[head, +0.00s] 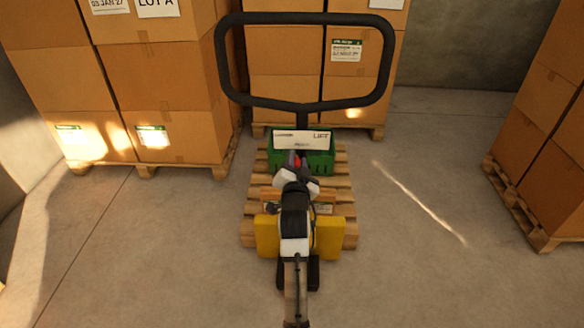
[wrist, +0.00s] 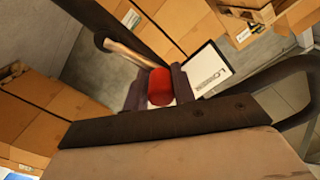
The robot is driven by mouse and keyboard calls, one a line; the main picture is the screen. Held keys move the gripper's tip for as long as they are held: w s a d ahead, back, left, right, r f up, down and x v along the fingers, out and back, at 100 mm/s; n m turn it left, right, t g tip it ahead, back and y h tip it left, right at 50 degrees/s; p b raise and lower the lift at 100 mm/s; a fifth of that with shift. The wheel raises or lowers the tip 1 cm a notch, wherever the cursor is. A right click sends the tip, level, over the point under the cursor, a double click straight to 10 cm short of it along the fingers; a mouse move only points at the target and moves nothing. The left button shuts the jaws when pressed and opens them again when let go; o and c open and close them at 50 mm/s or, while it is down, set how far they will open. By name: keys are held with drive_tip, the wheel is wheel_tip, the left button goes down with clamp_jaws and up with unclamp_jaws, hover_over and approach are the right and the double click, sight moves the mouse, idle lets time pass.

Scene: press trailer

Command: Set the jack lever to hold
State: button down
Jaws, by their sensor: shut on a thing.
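The jack lever has a red grip, seen as a red cylinder (wrist: 161,87) in the wrist view. In the head view only a small red spot (head: 294,160) of it shows above my gripper (head: 297,167). My gripper's dark fingers (wrist: 158,90) stand on both sides of the red grip and are shut on it. A white label plate (head: 302,140) sits behind the lever; LIFT is readable at its right end. The plate (wrist: 208,70) also shows in the wrist view. The lever's exact position is hidden by my arm.
Stacked cartons (head: 160,80) stand left, behind and right (head: 540,120). The floor (head: 420,230) is clear on both sides.

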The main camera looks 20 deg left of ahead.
drive_tip(key=shift+d+f+m+b, duration=0.1)
drive_tip(key=shift+d+m+b, duration=0.2)
drive_tip(key=shift+m, duration=0.7)
drive_tip(key=c, duration=1.2)
unclamp_jaws()
drive_tip(key=shift+w+d, duration=0.1)
drive_tip(key=b+v, duration=0.3)
drive_tip(key=v, duration=1)
drive_tip(key=shift+s+d, duration=0.2)
drive_tip(key=shift+s, duration=0.15)
drive_tip(key=shift+r, duration=0.2)
